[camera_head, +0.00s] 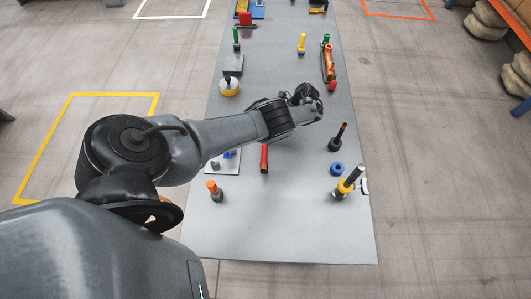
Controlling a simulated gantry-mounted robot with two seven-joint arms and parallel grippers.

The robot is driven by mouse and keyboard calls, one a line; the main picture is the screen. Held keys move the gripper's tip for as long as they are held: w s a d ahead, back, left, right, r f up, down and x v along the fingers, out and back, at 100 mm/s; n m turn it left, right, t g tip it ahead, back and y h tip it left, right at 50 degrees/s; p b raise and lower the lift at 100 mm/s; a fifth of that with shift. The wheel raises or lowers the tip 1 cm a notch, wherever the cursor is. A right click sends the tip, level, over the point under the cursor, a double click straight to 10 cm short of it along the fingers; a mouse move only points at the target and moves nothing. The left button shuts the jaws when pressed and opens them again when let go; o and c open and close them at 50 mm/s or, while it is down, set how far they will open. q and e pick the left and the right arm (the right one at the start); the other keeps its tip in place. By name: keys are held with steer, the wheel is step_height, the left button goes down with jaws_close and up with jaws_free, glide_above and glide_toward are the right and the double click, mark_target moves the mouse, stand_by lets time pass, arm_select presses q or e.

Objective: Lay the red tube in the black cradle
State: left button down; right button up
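A red tube-like piece (264,158) lies on the grey table, just below my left forearm in the picture. The arm may hide its far end. My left arm comes in from the left and reaches across the table. My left gripper (308,98) is over the table's right half, small and dark, and its finger opening cannot be made out. I cannot pick out a black cradle for certain; part of the table is hidden behind the arm. My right gripper is out of view.
A black upright piece (338,138), a blue ring (337,168) and a yellow-banded tool (347,183) stand at the right. An orange-topped piece (215,192) is at front left. A red-tipped piece (332,86) is near the gripper. The table's front middle is clear.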

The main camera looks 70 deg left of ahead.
arm_select(q)
steer(key=shift+f, duration=0.25)
stand_by(0.7)
steer(key=shift+f+b, duration=0.3)
steer(key=shift+b, duration=0.25)
steer(key=shift+f+b, duration=0.3)
stand_by(0.6)
steer(key=shift+f+b, duration=0.3)
stand_by(0.7)
steer(key=c, duration=1.2)
jaws_free()
steer(key=shift+o, duration=0.5)
